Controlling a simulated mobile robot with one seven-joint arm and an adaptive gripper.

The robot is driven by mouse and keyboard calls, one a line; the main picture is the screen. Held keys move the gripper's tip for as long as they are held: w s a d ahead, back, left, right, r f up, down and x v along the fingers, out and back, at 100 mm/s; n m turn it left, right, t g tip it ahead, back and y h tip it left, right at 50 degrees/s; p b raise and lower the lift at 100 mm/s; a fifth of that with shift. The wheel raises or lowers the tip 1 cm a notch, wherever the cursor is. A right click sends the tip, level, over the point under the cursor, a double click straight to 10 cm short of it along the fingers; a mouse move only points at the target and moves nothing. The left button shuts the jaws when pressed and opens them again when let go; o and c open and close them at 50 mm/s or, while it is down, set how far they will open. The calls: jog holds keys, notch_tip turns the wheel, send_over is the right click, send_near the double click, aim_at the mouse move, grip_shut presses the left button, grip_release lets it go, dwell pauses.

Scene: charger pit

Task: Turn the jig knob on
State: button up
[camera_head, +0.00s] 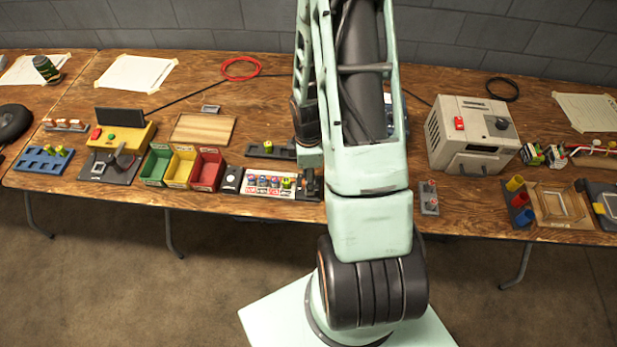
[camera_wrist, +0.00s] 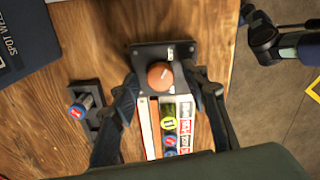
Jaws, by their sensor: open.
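The jig knob is a round orange-brown knob (camera_wrist: 159,76) on a dark plate (camera_wrist: 150,52) in the wrist view. A small pale mark shows on its top, and small pale labels beside it are too small to read. My gripper (camera_wrist: 165,87) is open, with one finger on each side of the knob. I cannot tell whether the fingers touch it. In the head view my gripper (camera_head: 309,182) is small and dark at the right end of the cell tray. My arm and gripper hide the knob there.
A tray of several coloured cells (camera_head: 270,182) adjoins the knob plate. A small dark holder (camera_head: 268,150) stands behind it. Red, yellow and green bins (camera_head: 207,171) are to the left. A beige machine (camera_head: 470,133) stands at the right. The table's front edge is close.

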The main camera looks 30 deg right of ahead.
jog(key=shift+f, duration=0.15)
grip_shut()
dwell(0.4)
